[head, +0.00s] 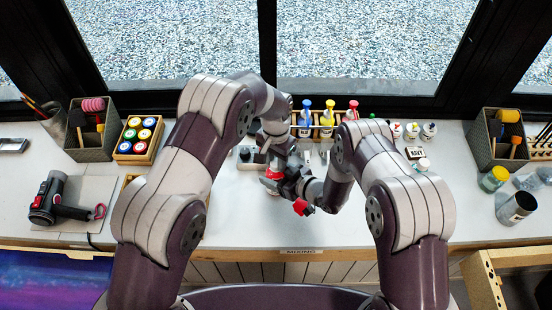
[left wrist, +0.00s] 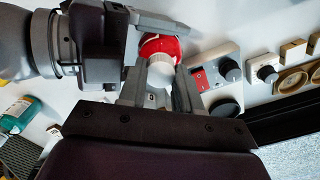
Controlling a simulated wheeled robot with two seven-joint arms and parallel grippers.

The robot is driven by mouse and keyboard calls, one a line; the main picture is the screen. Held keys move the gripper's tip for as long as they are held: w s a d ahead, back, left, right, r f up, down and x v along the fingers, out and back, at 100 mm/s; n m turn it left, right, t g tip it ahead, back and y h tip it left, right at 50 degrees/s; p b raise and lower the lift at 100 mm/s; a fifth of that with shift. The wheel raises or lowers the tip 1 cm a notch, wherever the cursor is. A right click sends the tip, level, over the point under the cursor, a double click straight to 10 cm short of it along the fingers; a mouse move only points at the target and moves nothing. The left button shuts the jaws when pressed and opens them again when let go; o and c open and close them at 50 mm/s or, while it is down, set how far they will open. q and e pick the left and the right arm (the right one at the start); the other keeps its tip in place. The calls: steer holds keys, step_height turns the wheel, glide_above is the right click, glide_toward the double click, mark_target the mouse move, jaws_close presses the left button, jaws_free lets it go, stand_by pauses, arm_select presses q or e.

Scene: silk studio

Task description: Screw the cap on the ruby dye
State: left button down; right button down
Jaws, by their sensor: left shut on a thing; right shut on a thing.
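The ruby dye jar (left wrist: 160,46) shows red in the left wrist view, with a white cap (left wrist: 160,72) at its near end. Its red side (head: 273,174) is partly visible in the head view, low over the middle of the table. My left gripper (left wrist: 159,88) is shut with a finger on each side of the white cap. My right gripper (head: 284,182) comes in from the right and is shut on the jar. In the left wrist view the right gripper enters from the left. Whether the cap's threads are seated cannot be told.
Behind the grippers is a rack of coloured-top bottles (head: 328,118), with small jars (head: 412,130) to its right. A box with black knobs (left wrist: 212,85) is close beside the jar. Left are a tray of lids (head: 138,137) and a dark tool (head: 62,200).

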arm_select(q)
steer(key=shift+m, duration=0.8)
steer(key=c, duration=0.8)
jaws_free()
steer(key=shift+r, duration=2.3)
steer(key=shift+c, duration=0.2)
